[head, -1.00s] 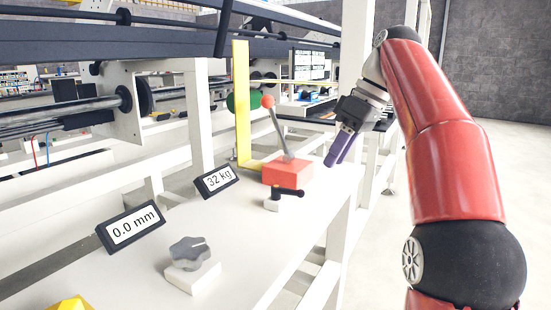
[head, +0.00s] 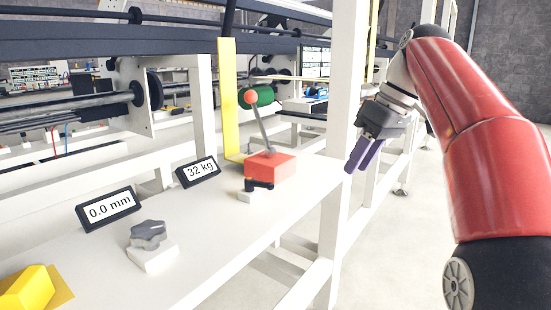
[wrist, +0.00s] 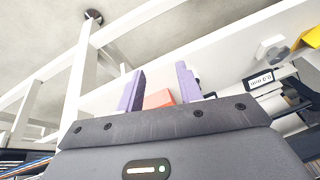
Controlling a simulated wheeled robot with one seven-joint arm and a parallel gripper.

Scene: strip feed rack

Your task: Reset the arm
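My gripper (head: 357,170) hangs at the right of the head view, past the right end of the white shelf (head: 215,245). In the wrist view its two purple fingers (wrist: 160,70) stand apart with nothing held between them. My red arm rises at the right and bends down to the gripper. A red block with a ball-topped lever (head: 269,167) stands on the shelf to the left of the gripper, apart from it; a patch of red (wrist: 158,98) shows between the fingers in the wrist view.
A white post (head: 346,100) stands beside the gripper. Floor at the right is clear.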

